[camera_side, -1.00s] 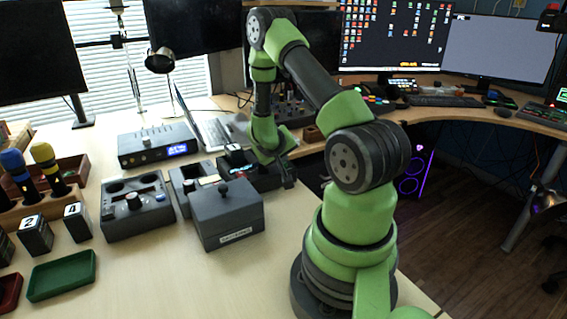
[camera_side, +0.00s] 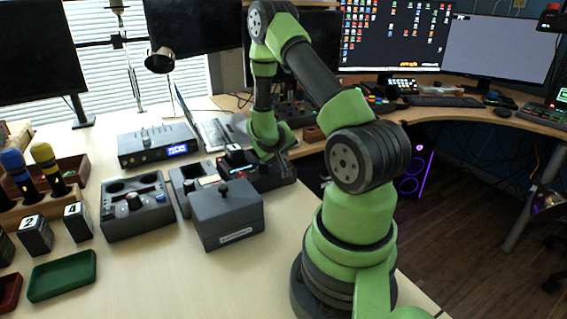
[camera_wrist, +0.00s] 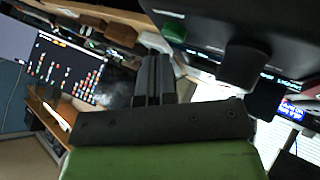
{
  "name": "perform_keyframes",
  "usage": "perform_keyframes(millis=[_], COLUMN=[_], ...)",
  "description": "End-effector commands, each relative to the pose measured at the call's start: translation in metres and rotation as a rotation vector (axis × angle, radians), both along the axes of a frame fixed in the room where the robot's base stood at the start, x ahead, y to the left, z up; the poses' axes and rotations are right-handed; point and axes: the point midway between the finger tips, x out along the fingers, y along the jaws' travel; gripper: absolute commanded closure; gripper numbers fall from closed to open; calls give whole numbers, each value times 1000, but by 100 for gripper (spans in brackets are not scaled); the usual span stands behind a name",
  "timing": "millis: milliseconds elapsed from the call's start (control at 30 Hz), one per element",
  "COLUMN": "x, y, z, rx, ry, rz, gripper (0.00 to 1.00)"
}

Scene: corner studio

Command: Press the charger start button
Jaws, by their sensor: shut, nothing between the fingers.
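The charger (camera_side: 272,181) is a long dark box behind the lidded grey box in the side view, with a blue-lit strip and a dark block standing on it. In the wrist view its dark top (camera_wrist: 205,25) fills the upper right, with a green button (camera_wrist: 173,31) and a black block (camera_wrist: 245,62). My gripper (camera_side: 289,166) is at the charger's right end in the side view. In the wrist view its fingers (camera_wrist: 154,62) are together and empty, tips just below and left of the green button. I cannot tell whether they touch the charger.
The grey box with a knobbed lid (camera_side: 228,212) stands in front of the charger. A laptop (camera_side: 205,130) stands at the back.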

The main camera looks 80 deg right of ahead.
Motion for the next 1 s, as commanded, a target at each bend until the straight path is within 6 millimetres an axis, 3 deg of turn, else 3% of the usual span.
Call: perform_keyframes(millis=[533,1000], x=[0,0], y=[0,0], z=[54,58], rx=[-3,-1], ry=[-3,0], rz=[-1,1], gripper=[100,100])
